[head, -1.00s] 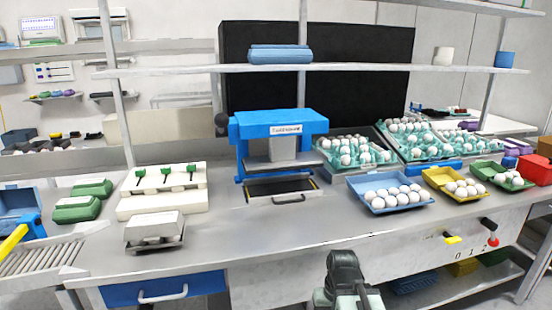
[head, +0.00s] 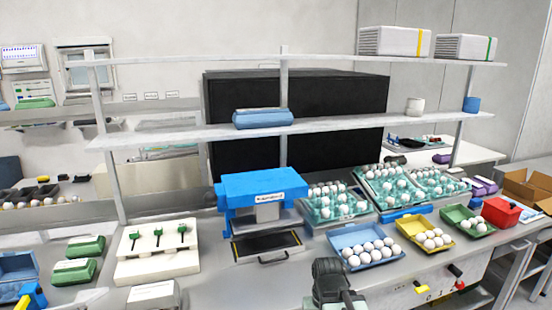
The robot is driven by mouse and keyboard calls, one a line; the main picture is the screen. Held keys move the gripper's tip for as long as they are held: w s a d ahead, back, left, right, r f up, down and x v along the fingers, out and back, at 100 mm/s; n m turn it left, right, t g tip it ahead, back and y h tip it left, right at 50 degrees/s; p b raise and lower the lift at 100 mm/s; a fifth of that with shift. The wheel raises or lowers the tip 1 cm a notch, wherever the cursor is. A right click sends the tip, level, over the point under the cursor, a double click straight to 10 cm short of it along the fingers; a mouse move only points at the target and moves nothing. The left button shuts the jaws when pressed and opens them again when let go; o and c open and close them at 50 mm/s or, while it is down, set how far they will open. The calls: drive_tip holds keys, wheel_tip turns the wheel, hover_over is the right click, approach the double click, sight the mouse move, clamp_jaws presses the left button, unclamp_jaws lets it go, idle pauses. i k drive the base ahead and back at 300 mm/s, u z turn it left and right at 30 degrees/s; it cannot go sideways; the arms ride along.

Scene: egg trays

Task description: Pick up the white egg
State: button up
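White eggs lie in several trays on the grey workbench. The blue carton (head: 343,239) holds several white eggs (head: 366,252). The yellow carton (head: 408,222) to its right holds several more, and the green carton (head: 455,213) holds a few. Turquoise trays (head: 318,217) behind them are filled with white eggs. I cannot make out fingertips or whether my gripper is open or shut.
A blue machine (head: 262,187) stands mid-bench, with a white block with green handles (head: 158,250) to its left. Green cartons (head: 75,272) lie at far left. A red box (head: 500,212) and a cardboard box (head: 527,188) are at right. Shelves (head: 300,128) run above.

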sight(420, 194)
drive_tip(key=z, duration=1.3)
